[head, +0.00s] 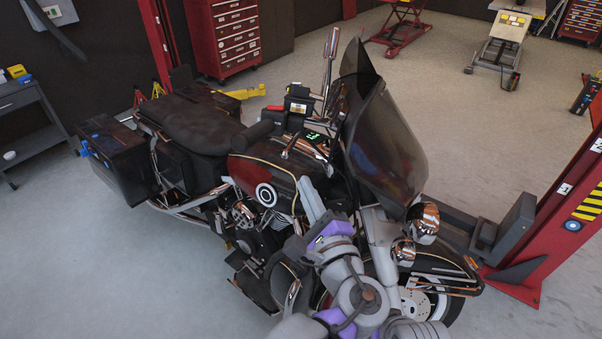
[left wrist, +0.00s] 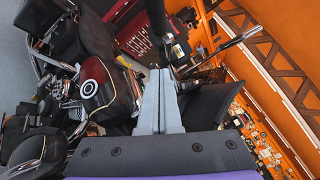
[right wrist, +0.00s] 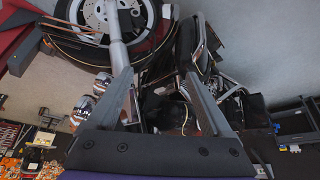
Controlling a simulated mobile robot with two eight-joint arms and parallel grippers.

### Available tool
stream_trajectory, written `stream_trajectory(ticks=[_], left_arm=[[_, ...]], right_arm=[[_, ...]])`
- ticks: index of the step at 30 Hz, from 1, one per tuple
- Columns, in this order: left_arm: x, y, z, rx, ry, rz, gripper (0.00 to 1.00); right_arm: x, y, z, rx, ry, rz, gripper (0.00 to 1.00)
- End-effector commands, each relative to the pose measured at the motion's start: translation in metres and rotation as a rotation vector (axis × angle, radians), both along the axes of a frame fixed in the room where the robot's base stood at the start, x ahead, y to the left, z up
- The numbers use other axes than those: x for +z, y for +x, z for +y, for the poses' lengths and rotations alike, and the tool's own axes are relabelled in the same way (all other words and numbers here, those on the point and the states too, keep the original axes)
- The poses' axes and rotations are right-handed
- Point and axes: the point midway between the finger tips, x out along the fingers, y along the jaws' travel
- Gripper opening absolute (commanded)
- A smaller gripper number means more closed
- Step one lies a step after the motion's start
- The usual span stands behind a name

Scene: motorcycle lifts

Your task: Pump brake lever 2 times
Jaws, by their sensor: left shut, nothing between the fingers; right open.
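The motorcycle (head: 205,122) stands upright with its windshield (head: 385,145) to the right. A thin chrome lever (head: 290,148), which looks like the brake lever, sits by the near handlebar's black grip (head: 250,136). My left gripper (head: 308,188) is shut and empty, pointing up just below and right of the lever, beside the tank; I cannot tell whether it touches. Its closed fingers also show in the left wrist view (left wrist: 158,75). My right gripper (right wrist: 160,80) is open and empty in the right wrist view, facing the motorcycle's front wheel (right wrist: 105,15) and side.
Red lift posts stand behind the motorcycle and at the right (head: 562,215). A red tool cabinet (head: 222,38) is at the back. A grey cart (head: 30,120) stands at the left. The floor (head: 90,250) at the left front is clear.

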Motion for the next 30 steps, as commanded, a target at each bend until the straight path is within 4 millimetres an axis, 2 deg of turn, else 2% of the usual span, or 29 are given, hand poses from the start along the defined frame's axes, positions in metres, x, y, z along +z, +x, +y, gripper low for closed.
stream_trajectory(ticks=[3, 9, 25, 26, 30], left_arm=[[-0.001, -0.022, -0.005, -0.005, 0.000, 0.001, 0.00], [-0.001, -0.041, -0.009, -0.002, 0.000, 0.000, 0.00], [-0.001, -0.044, -0.009, 0.000, 0.001, 0.000, 0.00], [-0.001, -0.044, -0.009, -0.001, 0.001, 0.001, 0.00], [-0.009, -0.041, 0.002, 0.017, -0.022, 0.026, 0.00]], right_arm=[[-0.003, -0.001, 0.000, 0.000, 0.000, 0.002, 0.84], [-0.005, -0.001, 0.000, 0.000, 0.000, 0.003, 0.84], [-0.005, -0.001, 0.000, 0.000, 0.000, 0.003, 0.84], [-0.005, -0.001, 0.000, 0.000, 0.000, 0.003, 0.81], [0.004, 0.005, 0.001, -0.001, 0.009, 0.003, 0.55]])
